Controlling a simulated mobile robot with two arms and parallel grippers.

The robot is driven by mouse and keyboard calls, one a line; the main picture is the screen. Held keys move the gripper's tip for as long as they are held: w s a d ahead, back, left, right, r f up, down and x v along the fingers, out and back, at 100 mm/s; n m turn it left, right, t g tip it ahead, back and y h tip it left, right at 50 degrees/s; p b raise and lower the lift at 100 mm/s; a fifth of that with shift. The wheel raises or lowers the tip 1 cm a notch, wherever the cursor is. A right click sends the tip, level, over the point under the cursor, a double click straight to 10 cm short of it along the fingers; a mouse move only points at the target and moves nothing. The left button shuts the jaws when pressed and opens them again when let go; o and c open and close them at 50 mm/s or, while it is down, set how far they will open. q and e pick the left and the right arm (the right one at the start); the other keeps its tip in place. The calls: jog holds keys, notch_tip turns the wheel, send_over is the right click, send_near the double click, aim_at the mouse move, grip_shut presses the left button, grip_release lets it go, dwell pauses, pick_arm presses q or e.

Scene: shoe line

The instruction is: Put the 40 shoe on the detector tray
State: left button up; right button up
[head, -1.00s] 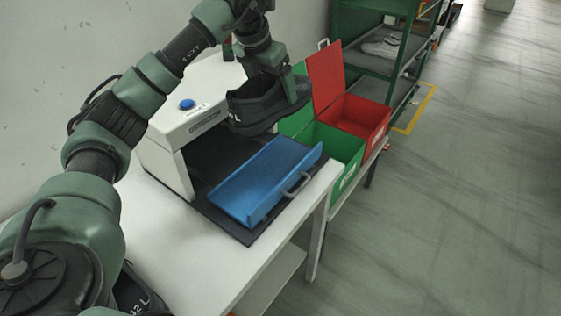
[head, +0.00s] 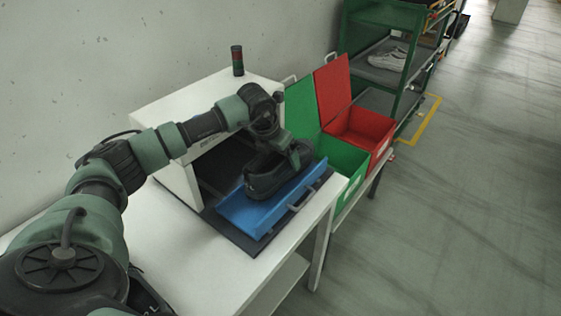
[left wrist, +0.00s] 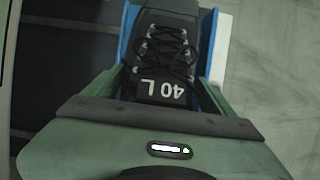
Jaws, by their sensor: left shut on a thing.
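The black shoe (head: 266,181) is at the blue detector tray (head: 248,214), low over or on its surface; I cannot tell whether it touches. In the left wrist view the shoe (left wrist: 165,45) shows dark laces and a tongue marked "40 L". The tray's blue edge (left wrist: 128,38) shows beside it. My left gripper (head: 290,158) is shut on the shoe from above, with a finger on each side in the left wrist view (left wrist: 160,88). My right gripper is not in view.
The white detector housing (head: 190,105) stands behind the tray on the white table (head: 178,262). A green bin (head: 342,160) and a red bin (head: 366,122) with raised lids stand to the right. A green shelf (head: 385,15) holds light shoes (head: 386,57).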

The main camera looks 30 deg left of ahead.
pick_arm(q)
notch_tip(320, 180, down, 2)
jog(key=shift+f+p, duration=0.2)
jog(key=shift+p, duration=0.1)
jog(key=shift+f, duration=0.3)
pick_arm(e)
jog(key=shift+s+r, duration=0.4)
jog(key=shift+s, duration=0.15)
pick_arm(q)
jog(key=o, duration=1.7)
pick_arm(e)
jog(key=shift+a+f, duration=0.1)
pick_arm(q)
jog(key=shift+b+v, duration=1.9)
jog(key=shift+v, duration=4.1)
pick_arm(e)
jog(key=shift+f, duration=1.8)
